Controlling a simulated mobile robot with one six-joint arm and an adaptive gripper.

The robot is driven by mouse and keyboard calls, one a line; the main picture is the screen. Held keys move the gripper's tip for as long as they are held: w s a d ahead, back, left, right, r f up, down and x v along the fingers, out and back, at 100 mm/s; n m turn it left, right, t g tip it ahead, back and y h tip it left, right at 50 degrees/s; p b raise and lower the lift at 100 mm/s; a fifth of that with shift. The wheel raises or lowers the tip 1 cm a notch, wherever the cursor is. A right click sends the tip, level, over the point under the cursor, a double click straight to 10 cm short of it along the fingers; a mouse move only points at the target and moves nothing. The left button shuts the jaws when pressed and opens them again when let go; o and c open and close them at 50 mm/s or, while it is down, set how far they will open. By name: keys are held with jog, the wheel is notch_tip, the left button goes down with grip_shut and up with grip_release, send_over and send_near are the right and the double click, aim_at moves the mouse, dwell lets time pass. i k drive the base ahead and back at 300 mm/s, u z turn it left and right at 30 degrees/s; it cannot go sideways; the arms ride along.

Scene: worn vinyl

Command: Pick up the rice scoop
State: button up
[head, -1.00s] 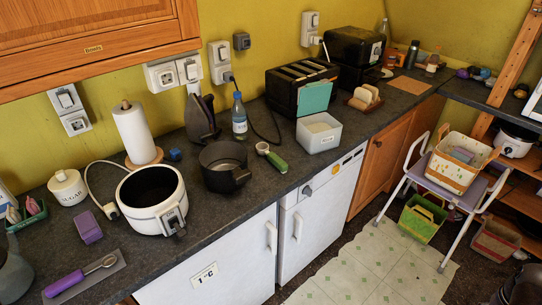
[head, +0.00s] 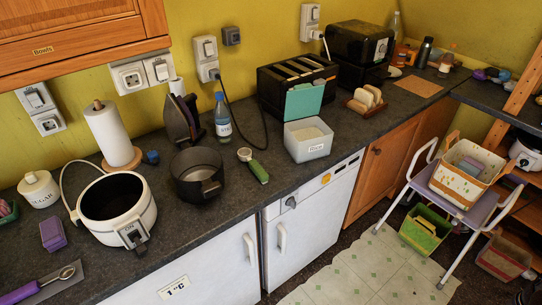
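A small scoop with a green handle (head: 258,171) and a pale round bowl (head: 244,154) lies on the dark worktop (head: 225,222). It lies between a black pan (head: 198,178) and a white tub of white contents (head: 308,148) whose small label seems to read "Rice". I cannot tell for certain which one is the rice scoop. My gripper is not in view.
A white cooker (head: 118,211) and a purple block (head: 53,234) stand left of the pan. A blue-capped bottle (head: 222,115), an iron (head: 182,120) and a black toaster (head: 285,80) stand behind. A stool (head: 476,208) bearing a basket stands on the floor at right.

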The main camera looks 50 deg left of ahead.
aim_at(245, 155)
jog(key=i, duration=0.35)
jog(key=z, duration=0.6)
jog(key=k, duration=0.1)
jog(key=u, duration=2.85)
